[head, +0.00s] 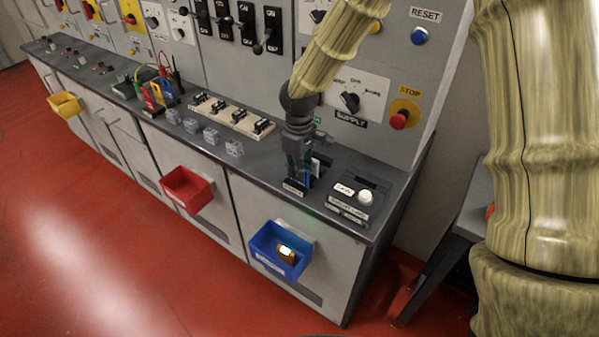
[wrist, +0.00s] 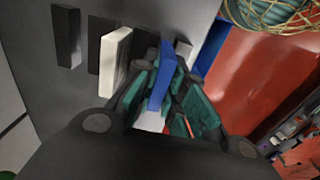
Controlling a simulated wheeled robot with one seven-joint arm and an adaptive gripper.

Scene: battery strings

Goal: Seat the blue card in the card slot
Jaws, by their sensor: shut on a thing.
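My gripper (head: 303,178) points down over the right end of the dark counter in the head view. It is shut on the blue card (head: 308,177), of which only a sliver shows there. In the wrist view the blue card (wrist: 161,78) stands on edge between the green-padded fingers (wrist: 168,100). A white card (wrist: 114,62) stands beside it to the left, apart from it. Whether the blue card's lower edge is inside a slot is hidden by the fingers.
A box with a white button (head: 365,196) sits right of the gripper. A blue bin (head: 268,262) with a glowing item hangs on the counter front below. A red bin (head: 187,190) hangs further left. The control panel with a red stop button (head: 399,120) rises close behind.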

